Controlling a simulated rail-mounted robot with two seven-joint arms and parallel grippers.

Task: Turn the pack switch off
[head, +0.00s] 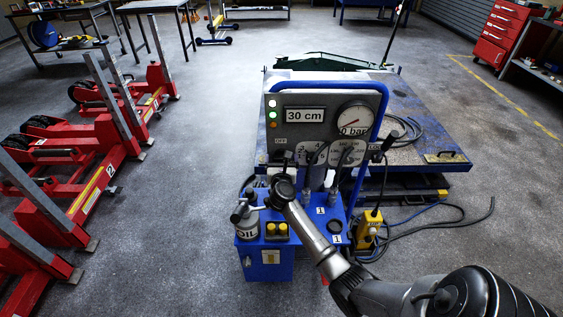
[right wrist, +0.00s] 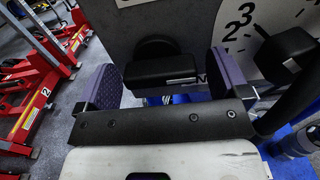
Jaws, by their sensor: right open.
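The blue hydraulic pack (head: 265,262) stands in front of me with an upright grey panel (head: 325,100). The pack switch (right wrist: 160,70) shows in the right wrist view as a black handle with a light line on it, between my right fingers. A letter N shows on the panel just right of it. My right gripper (head: 276,162) is in front of the panel's lower left, below a small OFF label. It is open, its purple-padded fingers (right wrist: 167,77) on either side of the handle, with a gap visible at least on the left. In the head view my gripper mostly hides the switch. My left gripper is out of view.
The panel carries lamps (head: 272,114), a 30 cm display (head: 305,115) and a pressure gauge (head: 354,117). Black levers (head: 308,193), an oil can (head: 246,220) and a blue tube frame (head: 361,180) are close by. Red jacks (head: 125,135) stand left; cables lie right.

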